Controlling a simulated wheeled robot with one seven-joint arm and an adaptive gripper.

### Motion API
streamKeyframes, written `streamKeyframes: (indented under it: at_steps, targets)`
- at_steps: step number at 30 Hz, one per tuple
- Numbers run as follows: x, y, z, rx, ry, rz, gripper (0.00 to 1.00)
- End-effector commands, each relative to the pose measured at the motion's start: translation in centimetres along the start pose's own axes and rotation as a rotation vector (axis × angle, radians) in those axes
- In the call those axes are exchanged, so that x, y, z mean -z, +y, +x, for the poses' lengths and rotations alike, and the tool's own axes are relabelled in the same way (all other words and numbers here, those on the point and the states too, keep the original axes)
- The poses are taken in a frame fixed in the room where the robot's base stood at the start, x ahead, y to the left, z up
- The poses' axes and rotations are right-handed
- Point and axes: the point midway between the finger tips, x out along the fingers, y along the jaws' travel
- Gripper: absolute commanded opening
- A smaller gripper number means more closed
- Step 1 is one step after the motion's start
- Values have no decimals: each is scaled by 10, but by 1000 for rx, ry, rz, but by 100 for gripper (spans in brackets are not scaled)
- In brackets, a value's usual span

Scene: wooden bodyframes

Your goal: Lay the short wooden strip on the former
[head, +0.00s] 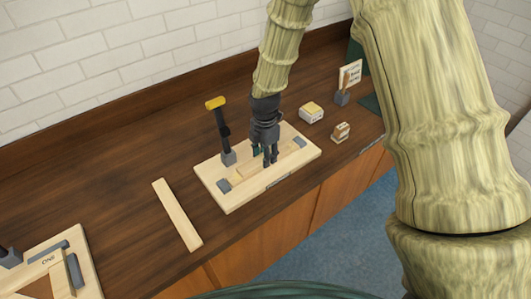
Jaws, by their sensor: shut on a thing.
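My gripper (268,160) points down over the middle of a pale wooden board, the former (222,200), with its fingers low to the surface. It is shut on a pale wooden piece that looks like the short wooden strip (242,174), which shows on both sides of the fingers. The strip runs lengthwise between two grey end blocks on the board. My fingers hide its middle. I cannot tell whether it touches the board.
A longer pale strip (178,214) lies on the dark bench left of the board. Small boxes (312,112) sit to the right. Another board (85,265) is at the lower left.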

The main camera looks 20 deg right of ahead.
Motion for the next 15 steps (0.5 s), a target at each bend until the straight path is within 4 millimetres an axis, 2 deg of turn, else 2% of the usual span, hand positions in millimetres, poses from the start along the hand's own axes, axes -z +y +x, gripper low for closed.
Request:
streamKeyframes:
  at_steps: [7,8,9,11,15]
  targets:
    - [0,0,0,0,0,0,12]
    - [0,0,0,0,0,0,42]
    - [0,0,0,0,0,0,50]
    - [0,0,0,0,0,0,61]
    - [0,0,0,0,0,0,62]
